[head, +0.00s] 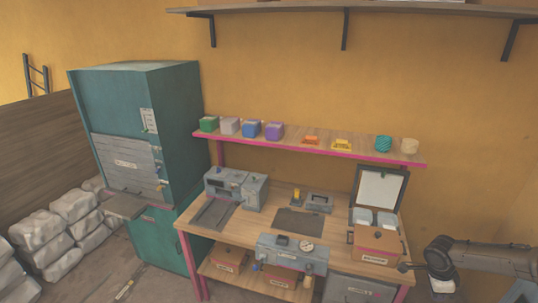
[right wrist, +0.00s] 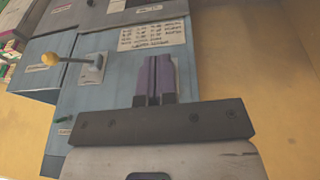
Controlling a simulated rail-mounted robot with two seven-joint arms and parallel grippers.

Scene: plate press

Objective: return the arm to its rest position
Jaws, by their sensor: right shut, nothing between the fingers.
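My right arm (head: 480,253) comes in at the lower right of the head view, just beyond the workbench's right end. Its gripper (head: 441,288) hangs low there, apart from the bench. In the right wrist view, my right gripper (right wrist: 154,80) has its two fingers together with nothing held. Its fingers show in front of a blue-grey cabinet face (right wrist: 95,105); I cannot tell whether they touch it. My left gripper and arm are not in view.
The workbench (head: 258,228) carries grey machines and an open case (head: 380,188) near its right end. A shelf (head: 290,145) above holds coloured blocks. A teal cabinet (head: 172,130) stands left. In the wrist view, a yellow-knobbed lever (right wrist: 70,60) sticks out left of my fingers.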

